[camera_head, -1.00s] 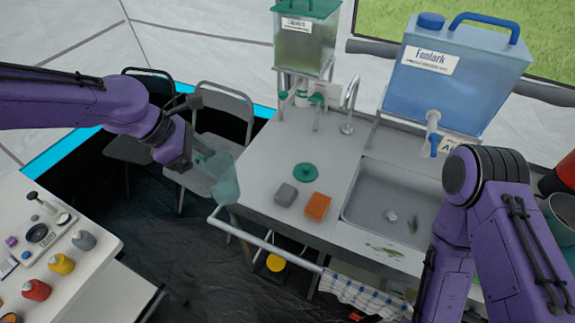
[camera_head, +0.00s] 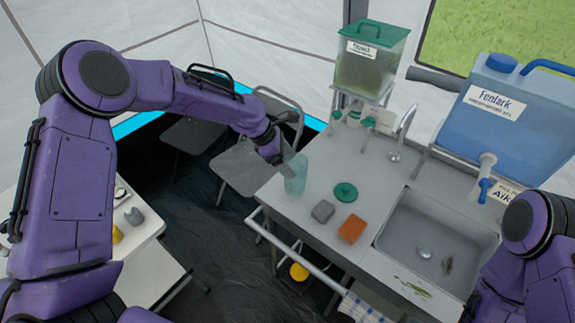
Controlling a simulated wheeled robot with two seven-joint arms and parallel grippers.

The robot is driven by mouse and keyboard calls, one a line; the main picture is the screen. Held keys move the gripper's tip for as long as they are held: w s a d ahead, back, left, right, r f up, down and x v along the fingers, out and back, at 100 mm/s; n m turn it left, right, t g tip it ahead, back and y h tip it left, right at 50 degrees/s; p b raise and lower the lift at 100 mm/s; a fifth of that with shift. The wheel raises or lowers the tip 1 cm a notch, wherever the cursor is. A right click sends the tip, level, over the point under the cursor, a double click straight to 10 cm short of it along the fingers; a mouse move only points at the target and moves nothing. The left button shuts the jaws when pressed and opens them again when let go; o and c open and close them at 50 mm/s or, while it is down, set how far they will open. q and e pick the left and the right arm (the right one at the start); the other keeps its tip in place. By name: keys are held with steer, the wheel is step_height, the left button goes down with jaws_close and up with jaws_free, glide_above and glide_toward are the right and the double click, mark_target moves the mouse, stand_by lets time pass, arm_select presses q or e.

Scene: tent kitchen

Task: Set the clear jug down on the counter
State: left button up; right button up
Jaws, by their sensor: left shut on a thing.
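The clear jug (camera_head: 295,174) is a pale teal, see-through vessel, roughly upright at the left end of the counter (camera_head: 310,236). My left gripper (camera_head: 282,157) is shut on its upper left side. The jug's base appears over the counter top near its left edge; I cannot tell whether it touches. My right arm shows at the lower right, but its gripper is out of the picture.
A green lid (camera_head: 345,192), a grey block (camera_head: 323,211) and an orange sponge (camera_head: 352,229) lie right of the jug. The sink (camera_head: 438,240) is further right. A green-topped dispenser (camera_head: 370,62) and a blue water tank (camera_head: 500,110) stand behind. A rail (camera_head: 300,255) runs along the front.

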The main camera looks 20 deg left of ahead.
arm_select(q)
steer(key=shift+w+f, duration=0.1)
steer(key=shift+f, duration=1.55)
steer(key=shift+d+f, duration=0.1)
steer(key=o, duration=1.6)
steer(key=shift+c, duration=0.2)
steer(key=b+v, duration=0.1)
steer(key=v, duration=1.1)
